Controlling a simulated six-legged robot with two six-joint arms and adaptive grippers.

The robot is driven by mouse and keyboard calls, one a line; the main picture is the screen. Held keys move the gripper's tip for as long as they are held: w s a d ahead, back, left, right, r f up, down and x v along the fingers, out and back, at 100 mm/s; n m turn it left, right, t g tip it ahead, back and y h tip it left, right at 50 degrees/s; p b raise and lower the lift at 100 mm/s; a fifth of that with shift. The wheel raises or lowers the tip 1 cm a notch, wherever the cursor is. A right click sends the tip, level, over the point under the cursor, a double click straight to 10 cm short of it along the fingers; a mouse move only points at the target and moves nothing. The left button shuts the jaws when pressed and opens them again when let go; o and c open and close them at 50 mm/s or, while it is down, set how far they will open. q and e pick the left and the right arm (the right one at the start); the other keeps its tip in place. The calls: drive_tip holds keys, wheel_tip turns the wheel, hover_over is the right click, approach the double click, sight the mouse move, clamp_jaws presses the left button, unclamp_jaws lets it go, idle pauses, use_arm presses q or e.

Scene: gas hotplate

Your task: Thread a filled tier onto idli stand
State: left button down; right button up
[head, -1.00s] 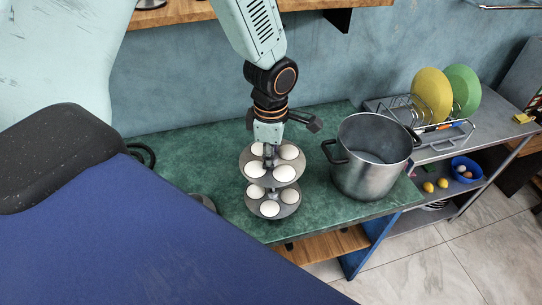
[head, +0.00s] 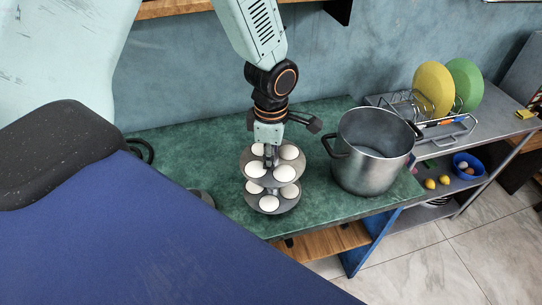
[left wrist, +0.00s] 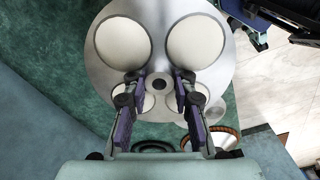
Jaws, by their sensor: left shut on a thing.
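The upper idli tier (head: 249,172) is a grey round plate with several cups filled white. My left gripper (head: 271,163) points down at its middle and is shut on it. In the left wrist view the fingers (left wrist: 158,98) lie either side of the tier's central hub (left wrist: 160,84), which has a dark hole. The lower tier (head: 283,206), also filled white, is on the idli stand on the green counter, right under the upper tier with a small gap. The stand's rod is mostly hidden, so I cannot tell whether it is inside the hole. My right gripper is out of view.
A large steel pot (head: 372,165) with black handles stands close on the right of the tiers. A dish rack (head: 450,130) with yellow and green plates is farther right. A blue surface fills the lower left.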

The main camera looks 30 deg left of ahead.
use_arm(q)
drive_tip(key=shift+a+f, duration=0.1)
drive_tip(key=shift+f, duration=0.35)
drive_tip(key=shift+f+b, duration=0.3)
drive_tip(key=shift+b, duration=0.2)
drive_tip(key=shift+f+b, duration=1.8)
drive_tip(key=shift+f, duration=0.7)
drive_tip(key=c, duration=1)
unclamp_jaws()
wheel_tip(320, 180, up, 12)
drive_tip(key=shift+s, duration=0.1)
